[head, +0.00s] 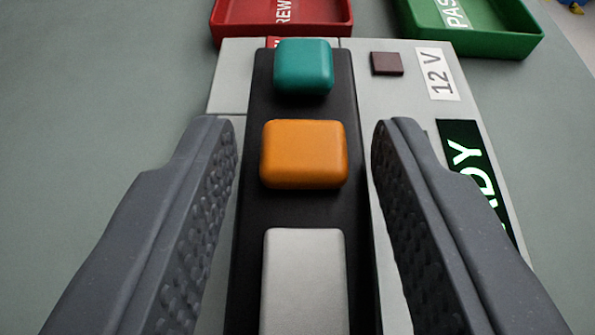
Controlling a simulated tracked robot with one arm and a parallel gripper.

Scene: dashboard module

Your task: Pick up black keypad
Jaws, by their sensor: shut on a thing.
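The black keypad (305,210) is a long black bar that runs up the middle of the head view. On it are a teal button (303,67), an orange button (304,154) and a silver-grey block (303,280). My gripper (304,145) has one grey textured finger on each side of the keypad and is shut on it. The keypad's near end is cut off by the bottom of the picture. I cannot tell whether it is clear of the light grey panel (395,105) behind it.
The panel has a dark brown square (387,64), a "12 V" label (438,74) and a dark display with green-white letters (466,155). A red tray (283,33) and a green tray (490,45) stand beyond it. The grey-green surface at left is clear.

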